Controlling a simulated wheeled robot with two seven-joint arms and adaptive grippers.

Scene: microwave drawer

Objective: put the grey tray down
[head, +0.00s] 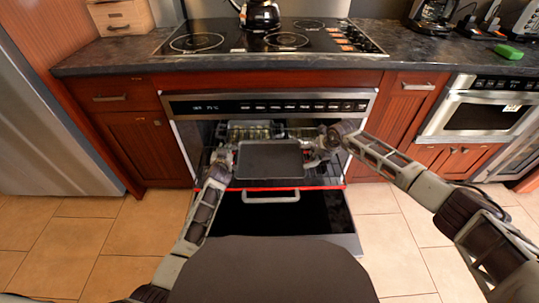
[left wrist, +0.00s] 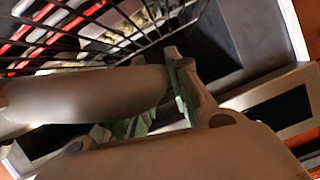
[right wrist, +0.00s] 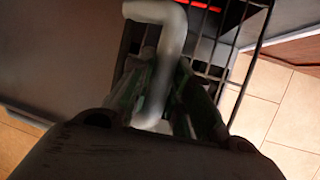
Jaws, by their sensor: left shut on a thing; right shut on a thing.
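The grey tray (head: 270,160) is dark, flat and rectangular, and looks empty. It is roughly level in the mouth of the open oven (head: 268,107), over the wire rack. My left gripper (head: 224,160) is at its left side, and my right gripper (head: 316,152) is at its right side. In the right wrist view, green-padded fingers are shut around a pale bent handle (right wrist: 168,50) beside the tray. In the left wrist view, the fingers are shut by a pale rounded bar (left wrist: 90,90); the grip itself is partly hidden. I cannot tell whether the tray touches the rack.
A wire rack (right wrist: 240,50) with red glow beneath shows in the right wrist view. Some items (head: 250,131) are behind the tray. A kettle (head: 261,14) stands on the cooktop above.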

